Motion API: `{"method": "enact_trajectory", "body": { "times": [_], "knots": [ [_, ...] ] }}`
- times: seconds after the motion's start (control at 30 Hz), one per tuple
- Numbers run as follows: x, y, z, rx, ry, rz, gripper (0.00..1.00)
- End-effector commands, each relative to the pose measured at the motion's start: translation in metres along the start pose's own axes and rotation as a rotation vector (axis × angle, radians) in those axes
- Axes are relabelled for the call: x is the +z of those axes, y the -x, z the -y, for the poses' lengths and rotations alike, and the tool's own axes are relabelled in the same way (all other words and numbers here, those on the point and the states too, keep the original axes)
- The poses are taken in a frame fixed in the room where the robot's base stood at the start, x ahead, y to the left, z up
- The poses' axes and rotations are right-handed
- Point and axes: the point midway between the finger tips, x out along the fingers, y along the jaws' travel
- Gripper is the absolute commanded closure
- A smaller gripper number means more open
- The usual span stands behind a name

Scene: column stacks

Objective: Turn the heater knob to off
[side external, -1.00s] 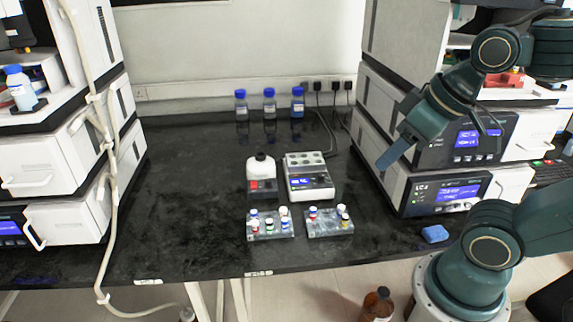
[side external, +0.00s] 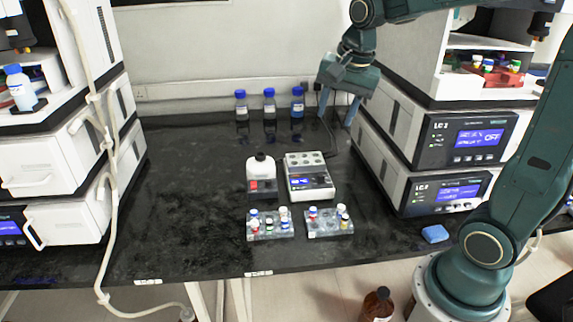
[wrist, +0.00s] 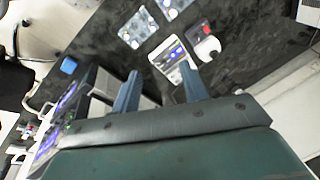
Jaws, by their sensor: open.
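The heater (side external: 309,180) is a white block with round wells on top and a dark front panel with a lit blue display. It stands mid-bench at the back of two vial racks. Its knob is too small to make out. My gripper (side external: 337,117) is open and empty, fingers pointing down, above the back of the bench and behind and right of the heater in the side view. In the wrist view the two blue fingers (wrist: 159,71) are spread, with the heater (wrist: 170,52) beyond the fingertips. Nothing touches the heater.
Two clear vial racks (side external: 270,230) (side external: 330,228) stand in front. Blue-capped bottles (side external: 269,105) line the back wall. Stacked LC units (side external: 470,138) border the right. The left bench (side external: 185,190) is clear.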

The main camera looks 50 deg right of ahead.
Motion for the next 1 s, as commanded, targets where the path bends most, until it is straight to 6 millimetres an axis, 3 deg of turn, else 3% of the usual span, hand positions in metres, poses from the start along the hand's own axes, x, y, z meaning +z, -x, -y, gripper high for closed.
{"method": "enact_trajectory", "body": {
  "times": [0.5, 0.8, 1.0],
  "knots": [
    [-0.094, -0.089, 0.03, 0.146, -0.72, 0.015, 0.56],
    [-0.145, -0.155, 0.025, 0.231, -1.13, -0.007, 0.56],
    [-0.166, -0.187, 0.018, 0.27, -1.32, -0.025, 0.56]
  ]
}}
